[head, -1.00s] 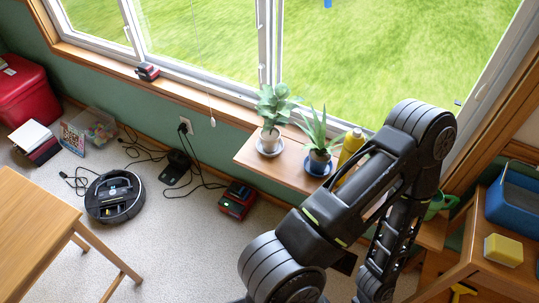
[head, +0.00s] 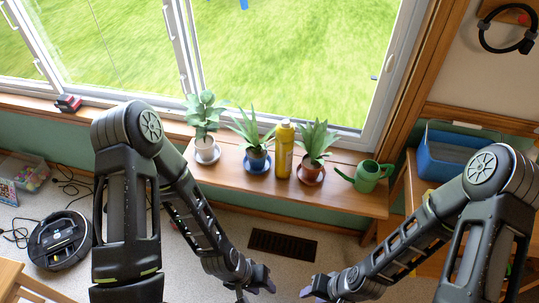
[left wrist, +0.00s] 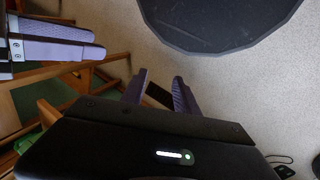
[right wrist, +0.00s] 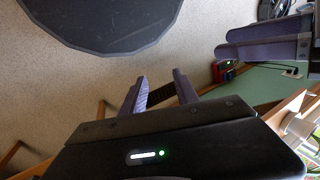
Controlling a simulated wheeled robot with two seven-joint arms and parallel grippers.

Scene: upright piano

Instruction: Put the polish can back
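A yellow can (head: 284,150) with a pale top, which looks like the polish can, stands upright on the wooden window shelf (head: 345,200) in the head view. It stands between two potted plants. My left gripper (head: 254,284) and right gripper (head: 312,292) are low at the bottom of the head view, in front of and below the shelf, apart from the can. In the left wrist view my left fingers (left wrist: 160,90) are spread and empty. In the right wrist view my right fingers (right wrist: 158,92) are also spread and empty. Neither wrist view clearly shows the can.
Potted plants (head: 204,125), (head: 253,140) and (head: 315,145) and a green watering can (head: 368,176) share the shelf. A blue bin (head: 450,152) is at right. A floor vent (head: 283,245) lies below the shelf, and a robot vacuum (head: 60,240) at left.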

